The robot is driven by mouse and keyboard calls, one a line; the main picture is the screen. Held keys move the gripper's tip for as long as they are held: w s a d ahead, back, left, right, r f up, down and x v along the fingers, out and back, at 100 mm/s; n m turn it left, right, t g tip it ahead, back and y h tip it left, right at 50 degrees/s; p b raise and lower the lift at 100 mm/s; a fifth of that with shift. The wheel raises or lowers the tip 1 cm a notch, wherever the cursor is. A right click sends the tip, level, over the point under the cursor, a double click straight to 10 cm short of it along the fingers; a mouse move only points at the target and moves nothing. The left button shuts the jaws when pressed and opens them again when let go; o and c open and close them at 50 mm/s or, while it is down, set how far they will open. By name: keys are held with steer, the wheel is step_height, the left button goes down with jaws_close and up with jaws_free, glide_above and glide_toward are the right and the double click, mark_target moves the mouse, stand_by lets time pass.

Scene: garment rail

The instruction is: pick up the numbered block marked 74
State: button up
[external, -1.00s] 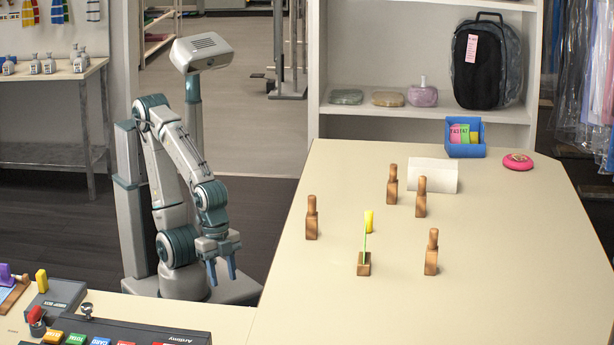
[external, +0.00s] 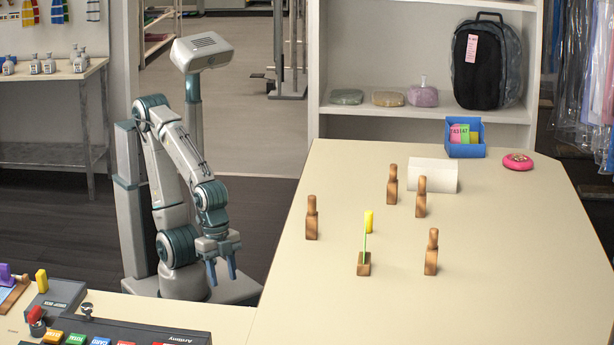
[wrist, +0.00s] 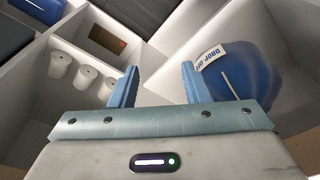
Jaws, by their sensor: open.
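Several wooden upright blocks stand on the beige table: one at the left (external: 312,220), one at the back (external: 392,186), one just right of that (external: 421,198) and one at the front right (external: 432,254). A low wooden block (external: 364,264) with a thin green upright stands at the front middle. No number can be read on any of them, so I cannot tell which is 74. My gripper (external: 221,272) is open and empty, pointing down left of the table, apart from all blocks. Both fingers also show in the wrist view (wrist: 158,76); no block shows there.
A yellow piece (external: 369,220), a white folded card (external: 434,175), a blue box of cards (external: 465,137) and a pink disc (external: 517,161) are on the table. The wrist view shows white compartments with a blue "DROP OFF" bag (wrist: 245,75) and white cylinders (wrist: 83,77).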

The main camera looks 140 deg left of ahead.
steer(key=w+a+r+n+t+h+p, duration=0.2)
steer(key=w+r+n+t+h+p, duration=0.15)
steer(key=w+r+n+p, duration=0.75)
steer(key=w+a+r+n+t+h+p, duration=0.3)
steer(key=w+r+n+h, duration=0.35)
steer(key=w, duration=0.85)
steer(key=w+a+r+n+t+y+p, duration=0.25)
steer(key=a+n, duration=0.35)
steer(key=a, duration=0.3)
steer(key=w+a+r+n+t+y+p, duration=0.25)
steer(key=w+a+r+n+t, duration=0.2)
steer(key=a, duration=0.35)
steer(key=w+a+r+n+t+y+p, duration=0.2)
steer(key=a+n+t+y, duration=0.1)
steer(key=a+n, duration=0.5)
glide_toward(431, 230)
steer(key=w, duration=0.3)
steer(key=shift+w+m+p, duration=0.5)
steer(key=shift+w+p, duration=0.15)
steer(key=shift+w, duration=0.3)
steer(key=shift+w+d+p, duration=0.1)
steer(key=shift+w+p, duration=0.3)
steer(key=shift+w, duration=1)
steer(key=shift+w+d+p, duration=0.15)
steer(key=shift+w+p, duration=0.2)
steer(key=shift+w, duration=1.05)
jaws_close()
